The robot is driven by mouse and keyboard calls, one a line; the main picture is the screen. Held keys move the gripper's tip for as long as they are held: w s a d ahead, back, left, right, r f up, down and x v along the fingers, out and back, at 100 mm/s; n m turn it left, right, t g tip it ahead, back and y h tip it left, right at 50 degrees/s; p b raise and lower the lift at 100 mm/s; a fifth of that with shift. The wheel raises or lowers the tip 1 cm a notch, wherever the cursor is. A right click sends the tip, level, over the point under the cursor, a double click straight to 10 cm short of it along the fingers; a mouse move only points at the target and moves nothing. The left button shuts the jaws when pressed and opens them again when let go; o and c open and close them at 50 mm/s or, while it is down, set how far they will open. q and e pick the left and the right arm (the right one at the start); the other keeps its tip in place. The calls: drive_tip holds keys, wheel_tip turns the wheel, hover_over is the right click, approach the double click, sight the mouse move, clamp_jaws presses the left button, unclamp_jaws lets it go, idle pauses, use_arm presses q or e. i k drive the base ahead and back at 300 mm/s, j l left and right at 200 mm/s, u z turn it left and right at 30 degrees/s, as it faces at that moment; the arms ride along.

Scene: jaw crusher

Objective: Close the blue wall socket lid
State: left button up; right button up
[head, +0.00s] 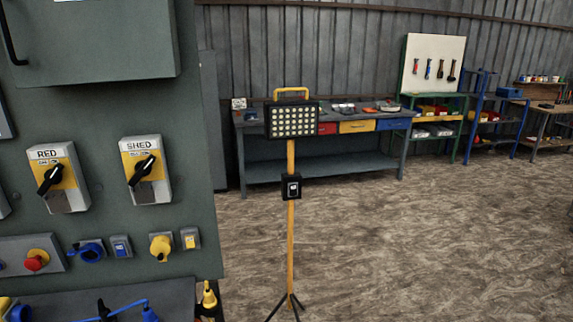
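The blue wall socket (91,251) is on the grey-green panel at the left, below the RED and SHED switches. It is small here, and a round blue part shows at its front. I cannot tell clearly how its lid stands. A yellow wall socket (160,247) is to its right on the same panel. Neither of my grippers is in view, and nothing touches the blue socket.
A red button (36,260) and a blue switch (121,246) flank the socket. Below is a grey ledge (170,298) with blue cable (125,306). A yellow lamp stand (291,230) stands right of the panel. Open floor (420,230) lies beyond, before a workbench (300,166).

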sight(77, 249)
drive_tip(key=u, duration=1.35)
